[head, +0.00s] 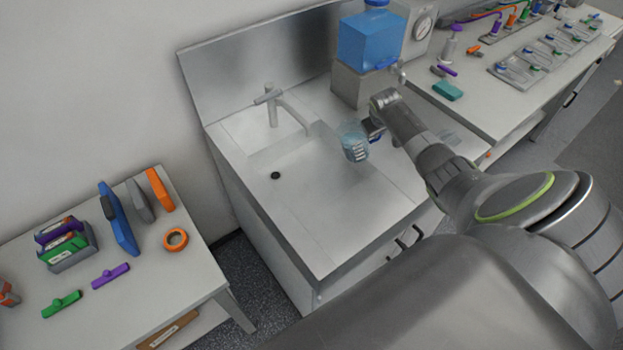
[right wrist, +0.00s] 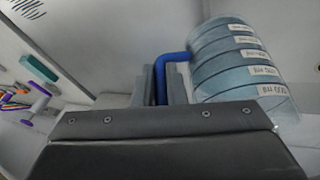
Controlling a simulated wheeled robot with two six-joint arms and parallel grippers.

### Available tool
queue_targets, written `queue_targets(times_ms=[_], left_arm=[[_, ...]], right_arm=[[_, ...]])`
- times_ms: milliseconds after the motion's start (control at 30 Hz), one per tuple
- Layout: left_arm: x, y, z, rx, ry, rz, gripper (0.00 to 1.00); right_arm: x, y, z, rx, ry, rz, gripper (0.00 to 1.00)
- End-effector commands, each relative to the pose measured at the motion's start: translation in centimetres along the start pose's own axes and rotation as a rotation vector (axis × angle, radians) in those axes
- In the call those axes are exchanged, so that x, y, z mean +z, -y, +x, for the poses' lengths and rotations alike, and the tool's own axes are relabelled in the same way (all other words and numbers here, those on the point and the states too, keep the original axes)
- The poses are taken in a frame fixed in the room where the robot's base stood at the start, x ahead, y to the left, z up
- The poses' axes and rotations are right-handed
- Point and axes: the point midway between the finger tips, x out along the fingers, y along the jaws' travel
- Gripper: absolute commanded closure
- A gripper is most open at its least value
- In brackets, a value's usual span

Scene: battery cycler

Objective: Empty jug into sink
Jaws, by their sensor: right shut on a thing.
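The jug (head: 354,143) is a clear light-blue vessel with white graduation labels, held over the right part of the sink. My right gripper (head: 376,128) is shut on its blue handle. In the right wrist view the jug (right wrist: 237,70) lies to the right of the gripper (right wrist: 161,88), with the blue handle between the fingers. The jug looks tilted there, and I cannot tell whether it holds liquid. The sink (head: 310,165) is a grey basin with a dark drain and a tap (head: 290,115) at its back. My left gripper is not in view.
A blue tank (head: 370,40) with a spigot stands on a grey block behind the jug. A gauge box (head: 421,30) is beside it. A bench (head: 480,105) with cell trays is at right. A table (head: 150,280) with tools and an orange tape ring stands at left.

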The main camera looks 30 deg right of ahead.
Motion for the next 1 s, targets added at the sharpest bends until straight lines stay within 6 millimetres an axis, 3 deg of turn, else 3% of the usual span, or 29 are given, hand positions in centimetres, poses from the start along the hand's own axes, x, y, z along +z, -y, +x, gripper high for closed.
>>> queue_targets(times_ms=[633, 1000], left_arm=[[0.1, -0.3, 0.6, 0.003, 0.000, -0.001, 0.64], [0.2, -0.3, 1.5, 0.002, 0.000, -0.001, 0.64]], right_arm=[[-1.7, 3.5, -1.9, 0.292, 0.056, -0.123, 1.00], [-2.0, 4.1, -2.5, 0.382, 0.073, -0.158, 1.00]])
